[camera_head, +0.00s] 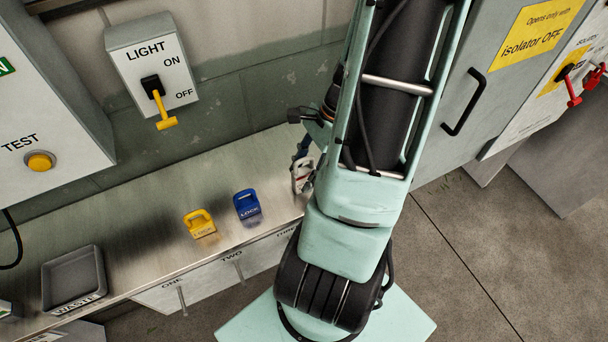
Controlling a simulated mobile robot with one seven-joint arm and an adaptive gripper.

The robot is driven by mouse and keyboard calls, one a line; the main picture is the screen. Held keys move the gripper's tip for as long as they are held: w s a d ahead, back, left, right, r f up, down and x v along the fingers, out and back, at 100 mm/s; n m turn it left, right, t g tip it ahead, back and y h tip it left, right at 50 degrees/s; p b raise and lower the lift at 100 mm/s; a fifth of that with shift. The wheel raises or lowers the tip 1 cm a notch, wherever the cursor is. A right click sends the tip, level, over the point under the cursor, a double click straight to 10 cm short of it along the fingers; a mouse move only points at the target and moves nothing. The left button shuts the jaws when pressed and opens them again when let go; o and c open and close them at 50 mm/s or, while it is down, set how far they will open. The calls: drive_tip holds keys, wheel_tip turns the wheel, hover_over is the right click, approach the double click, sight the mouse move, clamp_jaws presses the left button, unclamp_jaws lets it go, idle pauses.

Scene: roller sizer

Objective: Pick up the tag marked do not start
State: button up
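No lettering reading "do not start" can be made out. A small whitish object with reddish marks (301,176) is at the right part of the steel counter, partly hidden by my arm; it may be the tag, but I cannot read it. My gripper (303,148) shows only in part beside my arm, just above this object in the picture. I cannot tell whether the gripper touches the object, or whether its fingers are open or shut.
On the steel counter (140,235) stand a yellow lock (200,224), a blue lock (247,206) and a grey waste tray (75,281). Drawers are below. A light switch box (152,60) is on the wall. A grey cabinet (480,60) stands right.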

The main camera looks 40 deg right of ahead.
clamp_jaws()
idle(0.3)
